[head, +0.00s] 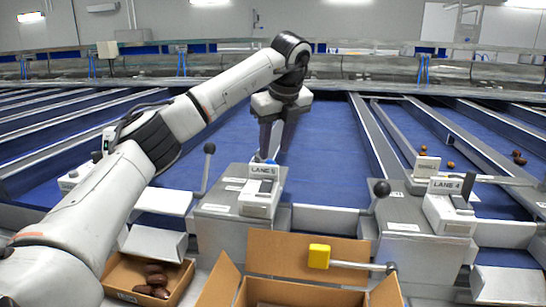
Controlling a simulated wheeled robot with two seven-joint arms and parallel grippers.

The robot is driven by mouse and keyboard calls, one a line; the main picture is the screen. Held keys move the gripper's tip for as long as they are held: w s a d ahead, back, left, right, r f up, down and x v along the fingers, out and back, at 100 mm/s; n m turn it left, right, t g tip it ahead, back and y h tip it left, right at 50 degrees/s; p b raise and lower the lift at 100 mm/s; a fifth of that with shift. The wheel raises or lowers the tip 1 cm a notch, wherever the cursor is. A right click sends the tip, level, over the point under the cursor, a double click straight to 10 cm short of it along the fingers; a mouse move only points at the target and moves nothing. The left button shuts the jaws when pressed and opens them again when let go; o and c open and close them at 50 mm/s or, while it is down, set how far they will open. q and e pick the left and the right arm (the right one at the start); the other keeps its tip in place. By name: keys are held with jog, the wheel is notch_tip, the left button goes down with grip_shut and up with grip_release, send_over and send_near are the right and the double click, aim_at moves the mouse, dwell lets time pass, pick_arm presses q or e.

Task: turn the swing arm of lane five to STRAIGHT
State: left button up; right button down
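The lane five unit is a grey box with a white housing (258,199) labelled LANE 5, near the middle of the head view. A lever with a black ball knob (209,148) stands upright at its left side; I cannot tell for sure that it is the swing arm. My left gripper (272,156) points down just behind and above the LANE 5 housing. Its two fingers look apart, with nothing clearly held. Whether the tips touch the small part at the back of the housing cannot be told. My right gripper is not in view.
A LANE 4 housing (449,208) stands at the right, with a black-knobbed lever (381,188) to its left. Another box (188,284) holds dark dates. Blue belts (335,150) run behind.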

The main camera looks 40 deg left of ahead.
pick_arm(q)
jog(key=v, duration=0.6)
dwell(0.5)
